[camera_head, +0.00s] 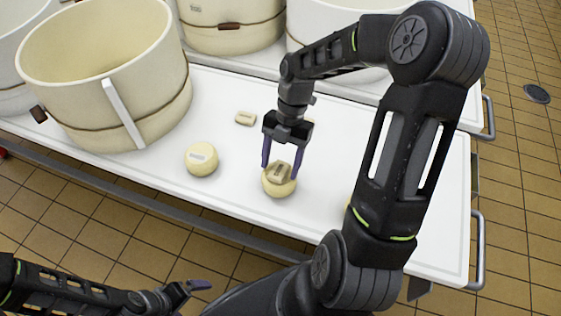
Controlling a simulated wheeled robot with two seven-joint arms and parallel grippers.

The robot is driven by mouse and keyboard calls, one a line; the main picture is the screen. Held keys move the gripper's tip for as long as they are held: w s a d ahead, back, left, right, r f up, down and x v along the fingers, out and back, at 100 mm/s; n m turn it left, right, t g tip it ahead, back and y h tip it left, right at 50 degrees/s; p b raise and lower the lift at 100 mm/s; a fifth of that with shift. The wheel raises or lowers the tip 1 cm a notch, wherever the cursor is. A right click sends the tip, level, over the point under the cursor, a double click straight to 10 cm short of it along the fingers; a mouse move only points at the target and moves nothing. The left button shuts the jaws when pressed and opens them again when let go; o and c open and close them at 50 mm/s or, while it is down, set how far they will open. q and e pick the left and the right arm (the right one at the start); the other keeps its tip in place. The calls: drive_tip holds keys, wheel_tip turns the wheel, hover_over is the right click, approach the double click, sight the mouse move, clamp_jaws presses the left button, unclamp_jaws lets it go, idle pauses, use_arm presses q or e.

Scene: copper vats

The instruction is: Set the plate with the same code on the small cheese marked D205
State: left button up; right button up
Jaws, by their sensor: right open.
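My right gripper (282,172) points down over a small round pale cheese (279,189) on the white table. A small tan plate (281,170) lies on top of this cheese, between the open fingers; I cannot tell whether they touch it. Another small cheese (201,165) with a pale label on top stands to the left. A loose small plate (245,118) lies on the table behind them. A yellowish bit at the right is mostly hidden by my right arm. No code is readable. My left gripper (194,287) is low at the front, clear of the table, its jaw opening unclear.
The white table (330,190) has free room around the cheeses. A large cream vat (105,75) stands at the left, with more vats (231,30) along the back. Metal rails edge the table's right end above a tiled floor (520,190).

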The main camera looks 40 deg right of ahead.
drive_tip(key=shift+r, duration=0.1)
drive_tip(key=p+v, duration=0.1)
drive_tip(key=v, duration=0.6)
drive_tip(key=shift+d+r, duration=0.15)
drive_tip(key=shift+r, duration=0.15)
drive_tip(key=shift+w, duration=0.1)
